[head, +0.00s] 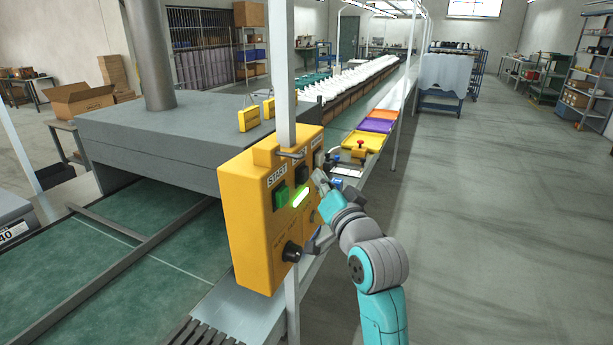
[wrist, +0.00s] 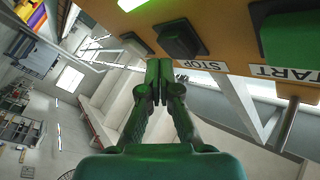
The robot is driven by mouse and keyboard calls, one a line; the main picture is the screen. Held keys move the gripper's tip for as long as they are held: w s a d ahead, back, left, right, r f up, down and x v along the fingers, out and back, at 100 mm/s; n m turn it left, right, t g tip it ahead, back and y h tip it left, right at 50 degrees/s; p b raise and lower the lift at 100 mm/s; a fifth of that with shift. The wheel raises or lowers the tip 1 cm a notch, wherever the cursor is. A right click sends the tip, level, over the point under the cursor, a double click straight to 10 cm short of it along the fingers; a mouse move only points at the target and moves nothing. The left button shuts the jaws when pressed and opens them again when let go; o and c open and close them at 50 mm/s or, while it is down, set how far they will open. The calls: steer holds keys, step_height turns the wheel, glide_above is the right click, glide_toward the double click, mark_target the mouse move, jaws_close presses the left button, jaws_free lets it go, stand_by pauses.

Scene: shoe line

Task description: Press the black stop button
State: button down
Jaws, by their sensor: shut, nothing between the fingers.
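The yellow control box (head: 243,225) stands on a post in the middle of the head view. Its black stop button (head: 302,174) sits right of the green start button (head: 281,197). In the wrist view, upside down, the black stop button (wrist: 181,39) shows beside its STOP label (wrist: 201,66), with the green start button (wrist: 290,36) to its right. My gripper (head: 321,181) is shut and empty, in front of the box face. In the wrist view the fingertips of my gripper (wrist: 158,66) are close to the stop button, a little to its left. I cannot tell whether they touch it.
A black knob (head: 292,252) sticks out low on the box. A lit green bar (head: 300,197) shows on its face. A pale button (wrist: 131,4) lies past the stop button. The green conveyor (head: 130,250) runs behind the box; open floor (head: 490,220) lies to the right.

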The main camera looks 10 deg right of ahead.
steer(key=shift+w+a, duration=0.15)
steer(key=shift+a, duration=0.05)
steer(key=shift+w+a, duration=0.35)
steer(key=shift+a, duration=0.1)
stand_by(1.0)
steer(key=shift+s+d, duration=0.1)
steer(key=shift+d, duration=0.05)
steer(key=shift+s+d, duration=0.5)
steer(key=shift+d, duration=0.15)
stand_by(0.3)
steer(key=shift+s+d, duration=0.75)
steer(key=shift+d, duration=0.25)
steer(key=shift+s+d, duration=0.75)
steer(key=shift+d, duration=0.25)
